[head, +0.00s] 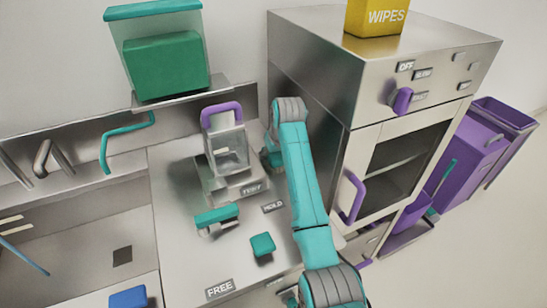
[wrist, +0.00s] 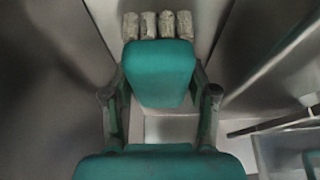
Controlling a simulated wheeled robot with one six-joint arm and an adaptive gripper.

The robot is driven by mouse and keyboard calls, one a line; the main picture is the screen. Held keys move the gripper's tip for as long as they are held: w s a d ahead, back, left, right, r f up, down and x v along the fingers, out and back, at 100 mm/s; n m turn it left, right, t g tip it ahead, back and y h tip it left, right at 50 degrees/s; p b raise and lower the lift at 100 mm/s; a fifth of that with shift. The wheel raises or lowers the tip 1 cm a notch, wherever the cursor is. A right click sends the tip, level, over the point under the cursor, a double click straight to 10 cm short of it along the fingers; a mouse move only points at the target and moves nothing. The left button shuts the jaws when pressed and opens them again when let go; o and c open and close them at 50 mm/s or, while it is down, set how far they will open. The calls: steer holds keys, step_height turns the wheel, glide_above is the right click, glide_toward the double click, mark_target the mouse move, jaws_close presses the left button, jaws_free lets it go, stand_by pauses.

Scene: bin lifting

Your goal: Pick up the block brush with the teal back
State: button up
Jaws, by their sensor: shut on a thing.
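The block brush with the teal back (wrist: 160,72) is between the two fingers of my gripper (wrist: 159,88) in the wrist view. Its pale bristle tufts show at the far end, by a light surface. The fingers press on its two sides. I cannot make out the brush there; the arm hides that spot.
A clear bin with a purple handle (head: 223,145) stands on the TEST platform left of my arm. A teal-topped piece (head: 217,215) and a small teal block (head: 262,244) are on the steel counter (head: 185,240). The oven cabinet (head: 315,75) is close on the right.

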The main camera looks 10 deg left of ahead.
step_height(320, 180, up, 10)
steer(key=shift+r, duration=0.1)
stand_by(0.4)
